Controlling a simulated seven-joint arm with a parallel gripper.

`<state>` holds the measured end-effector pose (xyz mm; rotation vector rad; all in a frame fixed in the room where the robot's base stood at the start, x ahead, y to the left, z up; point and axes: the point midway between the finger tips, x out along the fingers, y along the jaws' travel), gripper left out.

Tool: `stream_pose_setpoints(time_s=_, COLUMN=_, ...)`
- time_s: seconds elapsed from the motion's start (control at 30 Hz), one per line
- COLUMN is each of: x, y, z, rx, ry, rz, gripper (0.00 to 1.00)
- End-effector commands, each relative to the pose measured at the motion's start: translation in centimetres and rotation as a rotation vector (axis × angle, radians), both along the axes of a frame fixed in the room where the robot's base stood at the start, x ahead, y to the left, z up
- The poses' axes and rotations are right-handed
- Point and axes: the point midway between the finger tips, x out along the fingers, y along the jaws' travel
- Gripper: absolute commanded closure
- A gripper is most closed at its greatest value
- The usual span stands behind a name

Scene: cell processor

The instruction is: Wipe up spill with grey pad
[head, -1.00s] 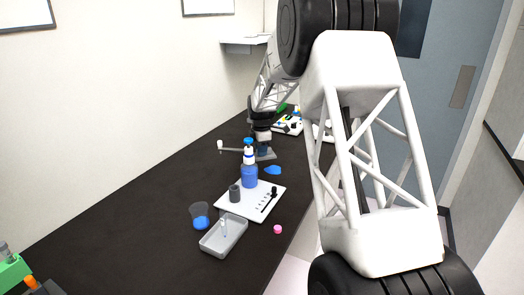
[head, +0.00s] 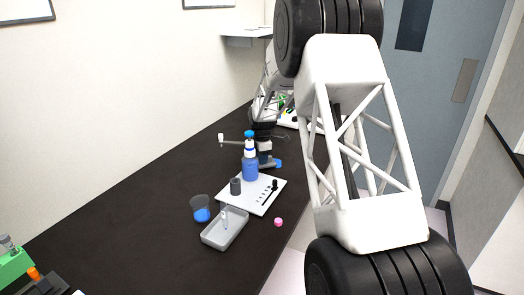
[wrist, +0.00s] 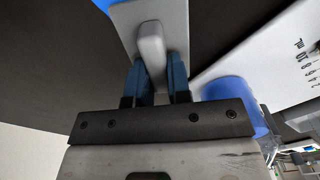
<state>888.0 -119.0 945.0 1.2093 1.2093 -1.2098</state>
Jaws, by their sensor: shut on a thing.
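My gripper (wrist: 150,85) is shut on the raised handle of the grey pad (wrist: 177,12). The pad is flat and light grey, and in the head view (head: 266,163) it is low at the dark counter, just behind the blue bottle. The blue spill shows at the right end of the pad in the head view (head: 279,163). A blue patch of it also shows at the pad's far left edge in the wrist view (wrist: 103,4). The pad seems to cover part of the spill. My fingertips are mostly hidden in the head view.
A grey tray (head: 212,238), a beaker of blue liquid (head: 201,212) and a pink cap (head: 278,222) are nearer. The counter (head: 150,200) at left is clear.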

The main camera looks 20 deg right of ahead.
Motion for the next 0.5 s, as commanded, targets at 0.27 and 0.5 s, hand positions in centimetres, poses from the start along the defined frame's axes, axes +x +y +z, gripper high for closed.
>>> stream_pose_setpoints(time_s=0.27, x=0.0, y=-3.7, z=-1.1, rx=0.0, ry=0.0, rz=-0.002, gripper=1.0)
stream_pose_setpoints(time_s=0.5, x=0.0, y=-7.0, z=-0.7, rx=0.0, ry=0.0, rz=-0.002, gripper=1.0)
